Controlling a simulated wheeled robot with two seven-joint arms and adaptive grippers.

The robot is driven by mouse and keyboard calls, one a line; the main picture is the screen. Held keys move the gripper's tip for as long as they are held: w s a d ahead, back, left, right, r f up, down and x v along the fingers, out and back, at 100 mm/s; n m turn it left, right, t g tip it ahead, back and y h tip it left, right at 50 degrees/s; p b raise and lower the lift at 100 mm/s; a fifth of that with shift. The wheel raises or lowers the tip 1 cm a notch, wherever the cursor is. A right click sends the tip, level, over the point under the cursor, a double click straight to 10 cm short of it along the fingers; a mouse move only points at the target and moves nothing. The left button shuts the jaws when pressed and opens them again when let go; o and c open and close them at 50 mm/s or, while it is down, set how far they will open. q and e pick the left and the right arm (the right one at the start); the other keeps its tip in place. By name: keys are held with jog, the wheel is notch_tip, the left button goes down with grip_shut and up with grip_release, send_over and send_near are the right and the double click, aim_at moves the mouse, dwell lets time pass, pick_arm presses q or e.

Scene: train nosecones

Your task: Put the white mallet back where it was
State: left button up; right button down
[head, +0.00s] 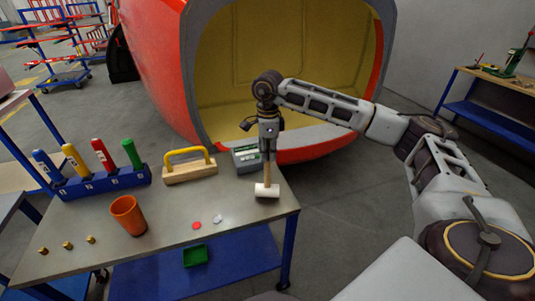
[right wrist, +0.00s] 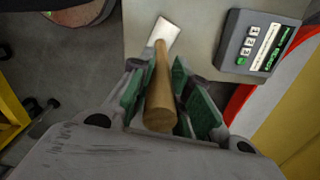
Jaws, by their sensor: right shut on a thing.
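The white mallet has a white head (head: 267,190) and a wooden handle. In the head view it hangs head down at the right end of the metal table (head: 170,226). My right gripper (head: 268,153) is shut on the handle from above. In the right wrist view the handle (right wrist: 161,88) stands between the green finger pads, and the white head (right wrist: 163,34) shows beyond it over the table top. I cannot tell whether the head touches the table. My left gripper is not in view.
A grey device (head: 246,158) sits just behind the mallet. A wooden block with yellow handle (head: 189,166), an orange cup (head: 128,215), a blue rack (head: 103,183) with coloured tools, red and white discs and several brass pieces are also on the table. The large nosecone (head: 225,75) stands behind.

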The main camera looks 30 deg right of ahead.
jog(key=shift+f, duration=0.55)
jog(key=c, duration=1.4)
grip_release()
jog(key=shift+o, duration=0.3)
